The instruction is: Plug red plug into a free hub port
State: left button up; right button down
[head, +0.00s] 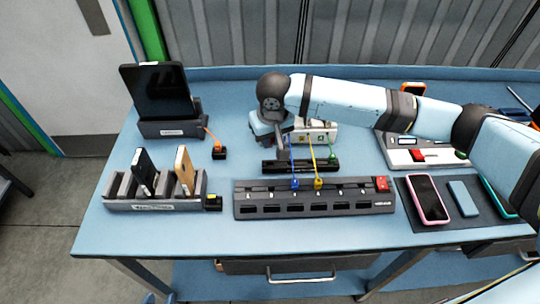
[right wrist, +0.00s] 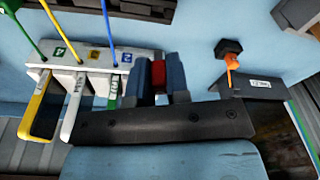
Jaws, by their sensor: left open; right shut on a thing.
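My right gripper (right wrist: 158,85) is shut on a small red block, which looks like the red plug (right wrist: 158,72), between its two blue fingers. In the head view this gripper (head: 283,153) is beside the left end of a white box (head: 320,132), and the plug is hidden there. A long dark strip (head: 240,212), which looks like the hub, lies near the front with a row of lettered slots. A blue plug (head: 295,184) and a yellow plug (head: 318,184) stand at its back row. Several front slots look empty. My left gripper is not in view.
A thin black bar (head: 270,167) with a green plug (head: 332,158) lies behind the strip. An orange plug (head: 217,147) sits by the tablet stand (head: 165,130). A phone rack (head: 125,205) stands at left; a pink phone (head: 427,198) lies on a dark mat at right.

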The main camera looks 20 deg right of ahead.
notch_tip(320, 180, down, 4)
notch_tip(320, 180, down, 3)
jog(key=shift+r+p, duration=0.1)
jog(key=shift+p, duration=0.9)
jog(key=shift+f, duration=0.25)
jog(key=shift+f, duration=0.1)
jog(key=c, duration=1.1)
grip_release()
jog(key=shift+f, duration=0.1)
